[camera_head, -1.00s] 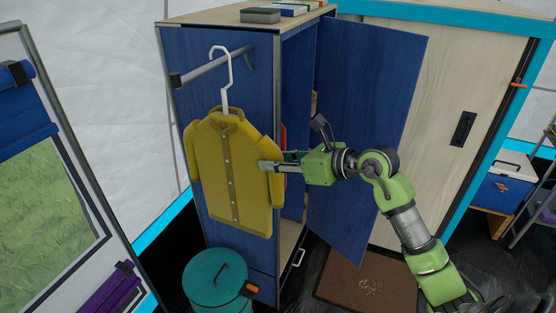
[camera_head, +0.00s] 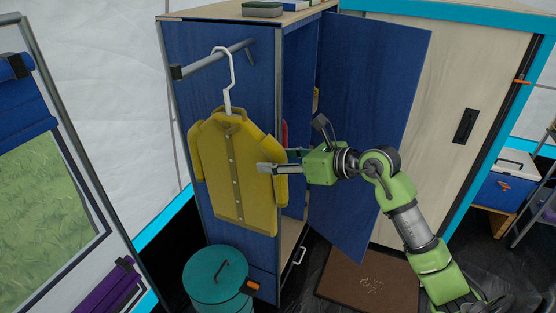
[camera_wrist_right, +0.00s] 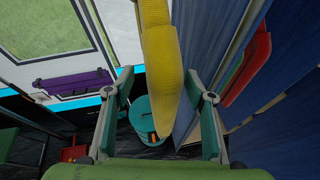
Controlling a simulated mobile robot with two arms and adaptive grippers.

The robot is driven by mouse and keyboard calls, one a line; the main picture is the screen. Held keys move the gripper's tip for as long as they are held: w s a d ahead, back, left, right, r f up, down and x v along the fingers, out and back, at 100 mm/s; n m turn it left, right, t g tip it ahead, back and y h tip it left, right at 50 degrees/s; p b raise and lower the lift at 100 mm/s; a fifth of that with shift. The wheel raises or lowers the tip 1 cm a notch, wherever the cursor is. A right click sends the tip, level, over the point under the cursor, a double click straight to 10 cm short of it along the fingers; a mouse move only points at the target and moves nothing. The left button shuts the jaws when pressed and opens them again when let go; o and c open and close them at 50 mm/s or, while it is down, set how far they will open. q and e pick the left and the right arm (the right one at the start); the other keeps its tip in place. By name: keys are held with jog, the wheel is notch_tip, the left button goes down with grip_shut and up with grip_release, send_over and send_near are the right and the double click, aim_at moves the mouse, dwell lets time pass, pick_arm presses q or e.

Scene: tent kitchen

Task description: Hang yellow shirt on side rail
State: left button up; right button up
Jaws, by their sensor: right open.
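The yellow shirt (camera_head: 237,172) is on a white hanger (camera_head: 229,85). The hanger's hook is over the grey side rail (camera_head: 212,60) on the blue side of the wardrobe, and the shirt hangs upright below it. My right gripper (camera_head: 270,164) is at the shirt's right edge, near the sleeve, with its fingers apart. In the right wrist view the shirt (camera_wrist_right: 161,55) shows edge-on ahead, between the spread fingers of my right gripper (camera_wrist_right: 160,88), with gaps on both sides. My left gripper is not in view.
The blue wardrobe door (camera_head: 370,120) stands open behind my right arm. A teal lidded bin (camera_head: 218,280) stands below the shirt. A brown mat (camera_head: 368,280) lies on the floor. A window panel (camera_head: 45,200) is at the left.

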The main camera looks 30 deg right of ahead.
jog(key=v, duration=1.2)
